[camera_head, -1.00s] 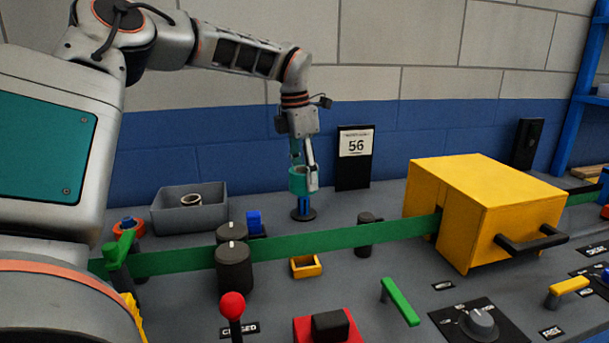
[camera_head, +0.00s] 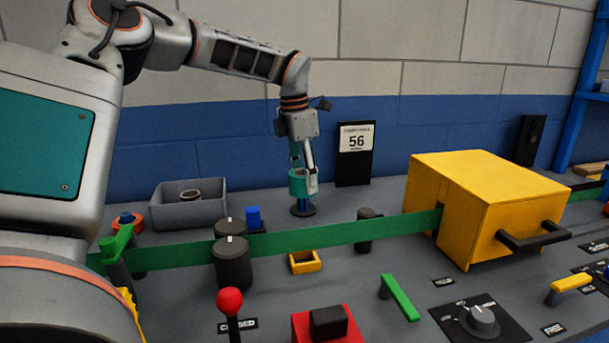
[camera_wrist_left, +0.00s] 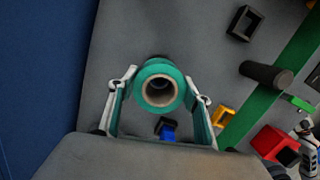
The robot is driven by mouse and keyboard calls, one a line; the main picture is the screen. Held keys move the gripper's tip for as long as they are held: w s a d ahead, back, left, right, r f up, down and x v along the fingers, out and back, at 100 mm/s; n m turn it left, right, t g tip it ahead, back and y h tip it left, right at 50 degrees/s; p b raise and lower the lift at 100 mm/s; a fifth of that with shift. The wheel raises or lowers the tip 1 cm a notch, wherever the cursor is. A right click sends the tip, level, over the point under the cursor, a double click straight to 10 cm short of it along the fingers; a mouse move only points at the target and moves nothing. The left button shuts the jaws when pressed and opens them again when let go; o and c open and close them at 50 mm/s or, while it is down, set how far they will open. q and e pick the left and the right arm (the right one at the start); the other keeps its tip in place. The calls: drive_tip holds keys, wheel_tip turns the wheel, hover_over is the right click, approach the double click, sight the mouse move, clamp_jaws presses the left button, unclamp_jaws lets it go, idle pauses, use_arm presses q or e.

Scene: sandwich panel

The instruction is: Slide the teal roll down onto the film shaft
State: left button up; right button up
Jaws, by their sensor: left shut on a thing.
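The teal roll (camera_head: 297,182) is a short hollow cylinder held upright. My left gripper (camera_head: 304,178) is shut on it, with a finger on either side. In the left wrist view the roll (camera_wrist_left: 160,85) sits between the fingers, its pale core facing the camera. A grey piece at the wrist view's right edge may be my right gripper (camera_wrist_left: 307,134).
A grey bin (camera_head: 188,210) holding a ring stands left of the shaft. The green film (camera_head: 310,238) runs in front, past dark rollers (camera_head: 233,265) into a yellow box (camera_head: 485,205). A black stand marked 56 (camera_head: 355,160) is behind right. A small yellow tray (camera_head: 305,262) lies in front.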

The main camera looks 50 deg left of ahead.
sight(304, 193)
use_arm(q)
drive_tip(key=shift+f, duration=0.2)
drive_tip(key=shift+f+b, duration=0.55)
drive_tip(key=shift+f, duration=1.5)
drive_tip(key=o, duration=1.2)
drive_tip(key=shift+o, duration=0.2)
drive_tip(key=shift+r+p, duration=0.45)
drive_tip(key=shift+r, duration=4.4)
